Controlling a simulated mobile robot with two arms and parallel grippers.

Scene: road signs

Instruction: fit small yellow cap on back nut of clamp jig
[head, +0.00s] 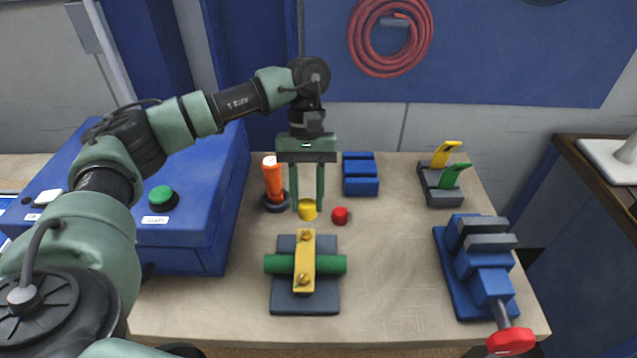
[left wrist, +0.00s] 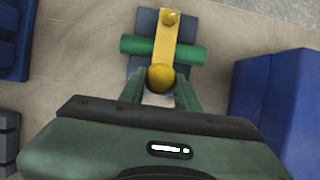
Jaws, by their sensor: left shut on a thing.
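The clamp jig (head: 290,302) stands at the table's front middle. It has a dark base, a green rod (head: 332,264) lying across it and a yellow bar (head: 304,262) over the rod. The back nut (head: 306,236) and the front nut (head: 303,280) show bare on the bar. My left gripper (head: 308,207) points down behind the jig, shut on the small yellow cap (head: 308,212). In the left wrist view the cap (left wrist: 160,79) sits between the fingers and covers the bar's near end. The front nut (left wrist: 170,17) shows there; the back nut is hidden. My right gripper is not in view.
A red cap (head: 340,215) lies right of the held cap. An orange cylinder (head: 273,180) and a blue block (head: 360,175) stand behind. A blue box (head: 190,235) is at left. A blue vise (head: 480,265) and a lever-switch block (head: 440,185) stand right. Table between jig and vise is clear.

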